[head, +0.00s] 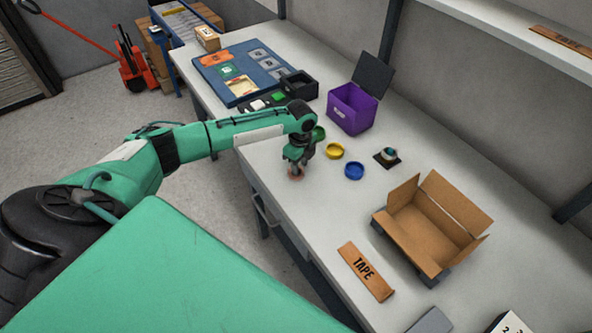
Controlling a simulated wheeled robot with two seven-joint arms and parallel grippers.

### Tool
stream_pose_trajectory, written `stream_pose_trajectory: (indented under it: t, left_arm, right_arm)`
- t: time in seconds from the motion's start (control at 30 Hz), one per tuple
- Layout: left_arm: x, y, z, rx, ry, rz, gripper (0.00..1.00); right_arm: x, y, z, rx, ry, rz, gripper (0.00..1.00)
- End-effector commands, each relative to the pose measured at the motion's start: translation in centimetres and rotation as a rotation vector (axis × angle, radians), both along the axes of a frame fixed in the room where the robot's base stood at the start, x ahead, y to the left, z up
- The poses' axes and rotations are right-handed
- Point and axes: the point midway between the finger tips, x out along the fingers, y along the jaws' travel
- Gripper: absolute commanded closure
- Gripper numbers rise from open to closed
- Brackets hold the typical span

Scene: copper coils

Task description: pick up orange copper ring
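The orange copper ring (296,176) is at the table's front edge area, mostly hidden under my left gripper (296,167). Only a small orange-brown part of it shows at the fingertips. The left gripper points down right at the ring. The fingers are too small and dark to tell whether they are open or closed around it. My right gripper is not in the head view.
A green ring (319,133), a yellow ring (335,151) and a blue ring (354,170) lie nearby on the white table (300,222). A purple box (351,112) stands behind.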

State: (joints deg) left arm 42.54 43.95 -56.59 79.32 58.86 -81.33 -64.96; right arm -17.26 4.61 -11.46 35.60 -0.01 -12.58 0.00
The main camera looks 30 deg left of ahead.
Motion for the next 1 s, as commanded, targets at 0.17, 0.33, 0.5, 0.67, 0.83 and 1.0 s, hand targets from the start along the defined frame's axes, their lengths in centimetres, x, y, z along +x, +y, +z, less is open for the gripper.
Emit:
stream_pose_trajectory:
  t: [0.17, 0.33, 0.5, 0.67, 0.83, 1.0]
  left_arm:
    - [0.0, 0.0, 0.0, 0.0, -0.001, 0.0, 0.66]
    - [0.0, 0.0, 0.0, 0.0, -0.001, 0.0, 0.97]
    - [0.1, 0.0, 0.0, 0.0, -0.002, 0.0, 1.0]
    - [0.1, 0.0, 0.1, 0.0, -0.002, 0.0, 1.0]
    - [0.1, 0.0, 0.8, -0.001, -0.004, 0.001, 1.0]
    - [0.1, 0.1, 3.1, 0.001, -0.006, 0.0, 1.0]
  right_arm:
    - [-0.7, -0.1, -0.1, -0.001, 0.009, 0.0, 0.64]
    - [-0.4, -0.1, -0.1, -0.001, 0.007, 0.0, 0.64]
    - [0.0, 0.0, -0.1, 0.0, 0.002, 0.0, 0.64]
    - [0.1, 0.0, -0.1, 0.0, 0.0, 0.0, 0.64]
    - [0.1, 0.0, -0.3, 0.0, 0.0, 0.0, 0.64]
    - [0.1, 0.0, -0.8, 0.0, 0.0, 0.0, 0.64]
